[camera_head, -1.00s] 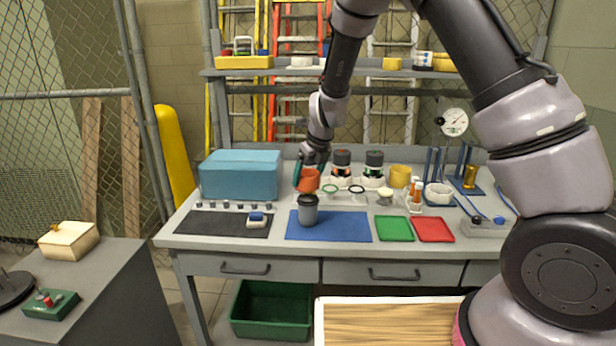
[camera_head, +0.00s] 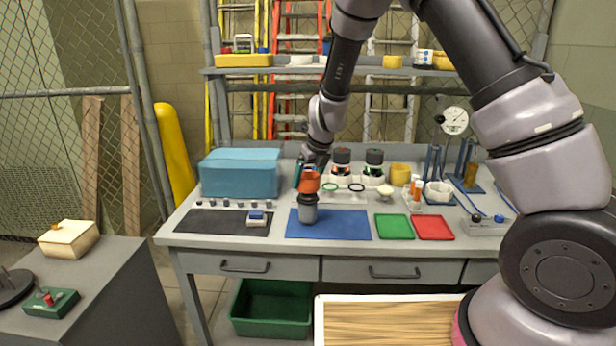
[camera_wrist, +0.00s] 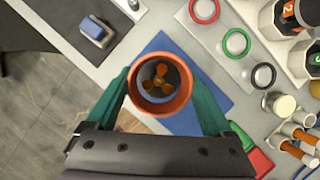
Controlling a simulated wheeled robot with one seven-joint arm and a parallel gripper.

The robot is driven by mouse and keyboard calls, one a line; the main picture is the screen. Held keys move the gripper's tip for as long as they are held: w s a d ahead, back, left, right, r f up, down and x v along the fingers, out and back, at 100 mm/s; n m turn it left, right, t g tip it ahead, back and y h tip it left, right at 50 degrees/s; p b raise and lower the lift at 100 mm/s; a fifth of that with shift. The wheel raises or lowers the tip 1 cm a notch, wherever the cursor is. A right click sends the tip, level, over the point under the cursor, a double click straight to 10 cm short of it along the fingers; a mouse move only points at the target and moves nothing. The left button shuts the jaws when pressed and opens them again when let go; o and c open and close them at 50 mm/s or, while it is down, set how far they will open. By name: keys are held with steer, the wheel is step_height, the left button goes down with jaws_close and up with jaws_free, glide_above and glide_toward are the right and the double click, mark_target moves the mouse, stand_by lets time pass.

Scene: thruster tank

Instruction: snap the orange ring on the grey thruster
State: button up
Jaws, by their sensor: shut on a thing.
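The orange ring (camera_head: 309,182) is held by my gripper (camera_head: 308,172) directly above the grey thruster (camera_head: 308,212), which stands upright on the blue mat (camera_head: 345,226). In the head view the ring's lower edge is at the thruster's dark top; I cannot tell whether they touch. In the wrist view my gripper (camera_wrist: 160,92) has a green finger on each side of the orange ring (camera_wrist: 139,100). Through the ring I see the grey inside of the thruster (camera_wrist: 150,72) with an orange propeller, roughly centred but a little toward the upper side.
A teal box (camera_head: 240,174) stands at the back left of the bench. A black mat (camera_head: 215,222) with a small blue-topped block (camera_head: 257,217) lies left of the blue mat. Green (camera_head: 394,228) and red (camera_head: 434,229) trays lie to the right. Small rings (camera_wrist: 236,43) lie behind the thruster.

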steer(key=shift+f, duration=1.6)
stand_by(0.6)
steer(key=o, duration=1.1)
steer(key=v, duration=1.1)
